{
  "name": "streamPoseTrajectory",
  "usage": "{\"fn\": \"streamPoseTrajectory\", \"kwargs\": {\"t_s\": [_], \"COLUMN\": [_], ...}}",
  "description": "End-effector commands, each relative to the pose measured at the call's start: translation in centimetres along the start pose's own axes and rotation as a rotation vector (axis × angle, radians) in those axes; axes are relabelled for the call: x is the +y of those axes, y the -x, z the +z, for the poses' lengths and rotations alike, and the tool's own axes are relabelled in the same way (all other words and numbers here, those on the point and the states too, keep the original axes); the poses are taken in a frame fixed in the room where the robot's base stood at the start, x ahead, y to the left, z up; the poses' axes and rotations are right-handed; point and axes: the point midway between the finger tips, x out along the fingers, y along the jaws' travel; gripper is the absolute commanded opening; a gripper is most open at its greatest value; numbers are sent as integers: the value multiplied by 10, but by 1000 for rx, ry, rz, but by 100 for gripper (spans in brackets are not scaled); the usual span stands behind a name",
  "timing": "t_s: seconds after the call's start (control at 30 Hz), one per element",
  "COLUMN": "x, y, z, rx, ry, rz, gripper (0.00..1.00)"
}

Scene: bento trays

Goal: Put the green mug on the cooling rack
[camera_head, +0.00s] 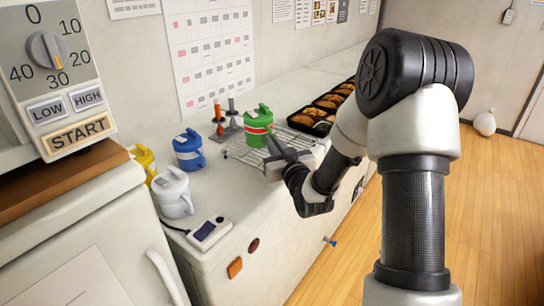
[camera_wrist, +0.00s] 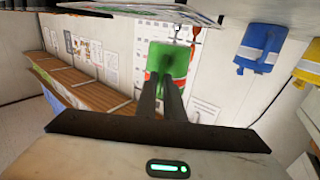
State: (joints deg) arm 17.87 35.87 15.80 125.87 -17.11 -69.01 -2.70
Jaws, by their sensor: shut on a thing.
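The green mug (camera_head: 257,122), with red and white bands and a green lid, is upright over the wire cooling rack (camera_head: 236,154) on the counter. I cannot tell whether its base touches the wires. My gripper (camera_head: 271,142) reaches in from the right and is shut on the mug. In the wrist view, the mug (camera_wrist: 180,62) shows at the tips of the two dark fingers (camera_wrist: 165,84). The gripper and wrist hide part of the rack's right side.
Blue (camera_head: 188,150), white (camera_head: 172,192) and yellow (camera_head: 143,160) mugs stand left of the rack. A stand with red-topped pieces (camera_head: 219,122) is behind it. Black bento trays (camera_head: 311,119) of food lie beyond it to the right. A small scale-like device (camera_head: 209,233) sits near the counter edge.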

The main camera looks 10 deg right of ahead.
Motion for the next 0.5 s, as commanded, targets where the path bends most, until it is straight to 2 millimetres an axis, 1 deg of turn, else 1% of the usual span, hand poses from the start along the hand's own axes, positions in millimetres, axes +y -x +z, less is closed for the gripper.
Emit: {"fn": "streamPoseTrajectory", "kwargs": {"t_s": [0.13,0.3,0.4,0.5], "x": [0,0,0,0], "y": [-1,0,0,0], "z": [8,33,38,37], "rx": [5,3,6,7], "ry": [0,0,1,1], "rz": [0,0,0,0], "gripper": [0,0,0,0]}}
